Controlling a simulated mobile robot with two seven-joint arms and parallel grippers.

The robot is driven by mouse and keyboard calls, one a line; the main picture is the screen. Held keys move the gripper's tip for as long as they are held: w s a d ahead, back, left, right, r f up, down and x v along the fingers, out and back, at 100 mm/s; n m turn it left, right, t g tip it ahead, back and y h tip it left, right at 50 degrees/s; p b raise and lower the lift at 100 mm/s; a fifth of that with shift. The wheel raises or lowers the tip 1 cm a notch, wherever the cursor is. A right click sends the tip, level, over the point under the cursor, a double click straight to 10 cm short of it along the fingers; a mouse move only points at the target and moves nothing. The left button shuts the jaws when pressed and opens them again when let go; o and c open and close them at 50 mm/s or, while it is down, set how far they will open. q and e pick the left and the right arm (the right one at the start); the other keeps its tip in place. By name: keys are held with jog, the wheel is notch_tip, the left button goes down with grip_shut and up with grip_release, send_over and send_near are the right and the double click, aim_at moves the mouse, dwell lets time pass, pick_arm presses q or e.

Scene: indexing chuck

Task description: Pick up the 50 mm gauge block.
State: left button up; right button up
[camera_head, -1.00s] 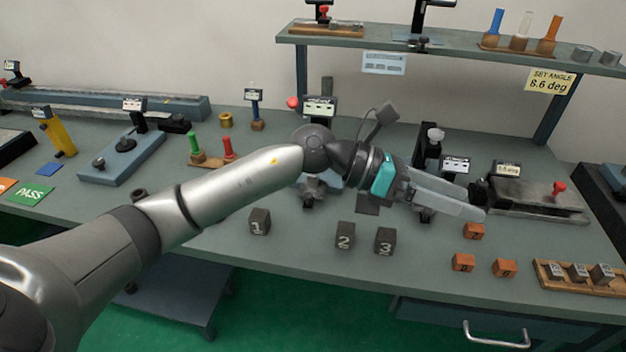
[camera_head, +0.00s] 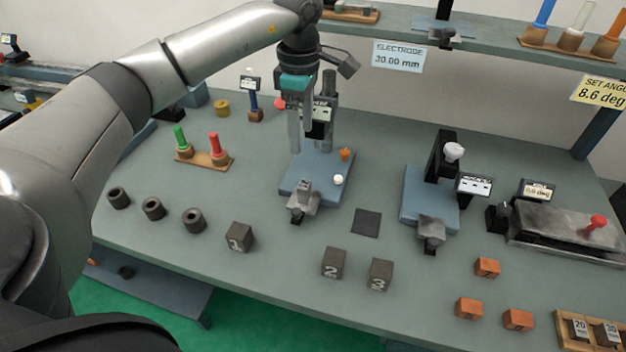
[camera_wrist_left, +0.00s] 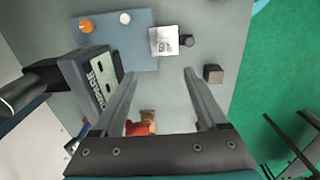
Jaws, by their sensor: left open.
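A wooden tray (camera_head: 566,337) with gauge blocks is cut off by the lower right corner of the head view. A block marked 20 (camera_head: 580,329) and another, seemingly marked 30 (camera_head: 606,334), stand in it. I see no block readable as 50; the tray's right part is out of frame. My left gripper (camera_head: 310,140) points down over the left blue-grey stand, far left of the tray. Its fingers are apart and nothing is between them. In the left wrist view the open fingers (camera_wrist_left: 160,76) point toward a metal piece (camera_wrist_left: 164,40) on the stand. My right gripper is not in view.
Near the gripper are the stand's blue-grey base (camera_head: 320,172) and display (camera_head: 322,110). Numbered dark cubes (camera_head: 334,263), copper blocks (camera_head: 487,268), a second stand (camera_head: 430,195) and an angle fixture (camera_head: 570,235) lie toward the tray. The shelf (camera_head: 480,35) overhangs the back.

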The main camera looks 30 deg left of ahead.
aim_at(305, 184)
pick_arm(q)
jog(key=f, duration=0.9)
jog(key=shift+s+d+f, duration=0.1)
jog(key=shift+s, duration=0.1)
jog(key=shift+f, duration=0.45)
jog(key=f, duration=0.5)
jog(key=shift+s+d, duration=0.25)
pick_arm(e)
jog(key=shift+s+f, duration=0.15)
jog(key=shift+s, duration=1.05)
pick_arm(q)
jog(key=shift+c, duration=0.2)
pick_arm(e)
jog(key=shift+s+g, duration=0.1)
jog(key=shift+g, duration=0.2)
pick_arm(q)
jog(key=c, duration=0.3)
jog(key=shift+r, duration=0.1)
grip_shut()
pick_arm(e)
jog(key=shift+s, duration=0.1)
